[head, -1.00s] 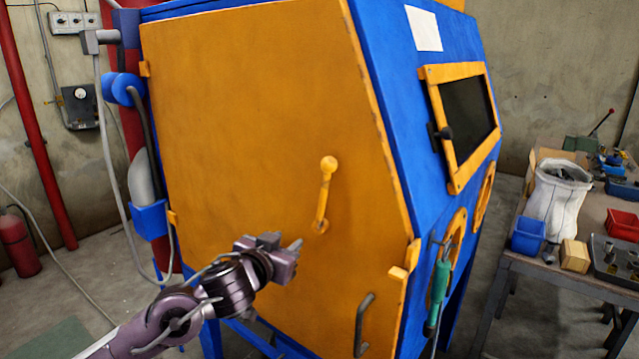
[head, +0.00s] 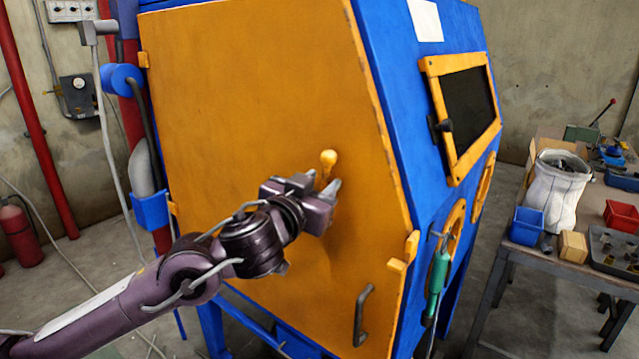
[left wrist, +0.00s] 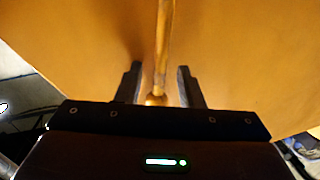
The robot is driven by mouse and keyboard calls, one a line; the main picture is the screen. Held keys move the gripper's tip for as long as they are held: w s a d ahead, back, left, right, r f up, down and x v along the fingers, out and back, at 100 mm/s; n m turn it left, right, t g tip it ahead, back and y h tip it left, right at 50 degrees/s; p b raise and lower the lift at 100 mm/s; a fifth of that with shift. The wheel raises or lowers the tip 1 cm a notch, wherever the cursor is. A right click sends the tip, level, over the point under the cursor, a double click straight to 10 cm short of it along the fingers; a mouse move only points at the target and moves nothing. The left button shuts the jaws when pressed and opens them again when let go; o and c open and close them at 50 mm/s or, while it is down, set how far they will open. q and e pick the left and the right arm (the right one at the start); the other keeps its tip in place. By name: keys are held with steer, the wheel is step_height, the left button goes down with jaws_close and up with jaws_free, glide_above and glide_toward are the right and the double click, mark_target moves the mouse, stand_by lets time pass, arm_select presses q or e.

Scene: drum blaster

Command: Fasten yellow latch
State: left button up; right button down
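The yellow latch (head: 328,160) is a lever with a round knob on the orange door (head: 250,100) of the blue cabinet. In the head view the knob shows above my left gripper (head: 326,186), which hides the lower part. In the left wrist view the latch's rod (left wrist: 164,50) runs down to its round pivot (left wrist: 156,99). There my left gripper (left wrist: 158,85) is open, with one finger on each side of the latch and visible gaps between. My right gripper is not in view.
A grey door handle (head: 361,315) is low on the door. A green tool (head: 438,280) hangs at the cabinet's right side. A workbench (head: 560,270) with a white sack (head: 553,195) and bins stands at the right.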

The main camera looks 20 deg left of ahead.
arm_select(q)
steer(key=shift+w, duration=0.1)
jaws_close()
stand_by(0.4)
